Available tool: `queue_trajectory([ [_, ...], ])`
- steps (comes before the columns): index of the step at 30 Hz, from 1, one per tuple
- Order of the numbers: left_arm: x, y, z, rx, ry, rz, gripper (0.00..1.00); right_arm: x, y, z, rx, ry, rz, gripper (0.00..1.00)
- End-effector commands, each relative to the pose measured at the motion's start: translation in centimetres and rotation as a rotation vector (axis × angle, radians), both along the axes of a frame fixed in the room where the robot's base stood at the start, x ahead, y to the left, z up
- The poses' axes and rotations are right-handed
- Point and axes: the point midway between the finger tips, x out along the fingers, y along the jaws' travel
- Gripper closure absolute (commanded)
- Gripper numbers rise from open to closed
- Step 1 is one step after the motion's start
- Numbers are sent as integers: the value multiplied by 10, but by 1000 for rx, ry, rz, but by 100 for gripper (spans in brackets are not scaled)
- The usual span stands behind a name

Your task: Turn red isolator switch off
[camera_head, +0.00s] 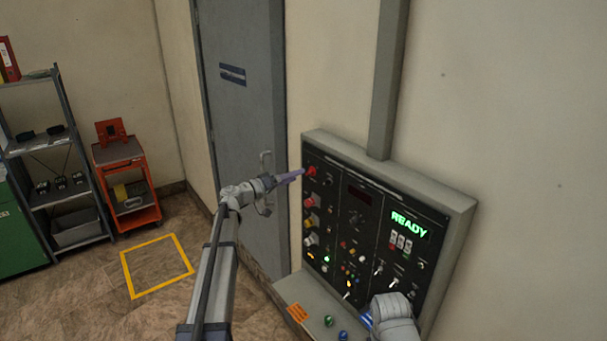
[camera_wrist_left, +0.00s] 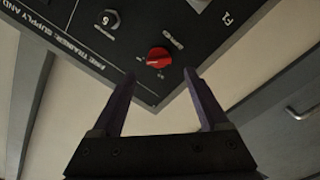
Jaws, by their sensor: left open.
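The red isolator switch (camera_head: 311,170) is a small red knob at the upper left corner of the dark control panel (camera_head: 340,215). It shows close up in the left wrist view (camera_wrist_left: 158,57), just beyond and between my fingertips. My left gripper (camera_head: 298,173) reaches it from the left in the head view. In the left wrist view its two dark fingers (camera_wrist_left: 159,76) are apart with nothing between them. I cannot tell whether a finger touches the knob. Part of my right arm shows at the lower right; its fingers cannot be made out.
Other knobs, buttons and lamps crowd the panel, with a green READY display (camera_head: 409,224). A ledge (camera_head: 290,288) juts out below, with coloured pieces on it. A grey door (camera_head: 240,110) stands left of the panel. An orange cart (camera_head: 127,185) and shelves are further left.

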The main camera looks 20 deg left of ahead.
Motion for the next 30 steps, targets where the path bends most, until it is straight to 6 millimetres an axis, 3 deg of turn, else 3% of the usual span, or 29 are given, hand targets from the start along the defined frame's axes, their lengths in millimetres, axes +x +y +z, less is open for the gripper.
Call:
queue_trajectory([
  [7, 32, -24, 0, 0, 1, -2, 22, 0, 0, 0, 0, 0, 0, 50],
  [17, 37, -29, 0, 0, 1, -1, 22, 0, 0, 0, 0, 0, 0, 50],
  [30, 37, -29, 0, 0, 1, -1, 70, 0, 0, 0, 0, 0, 0, 50],
])
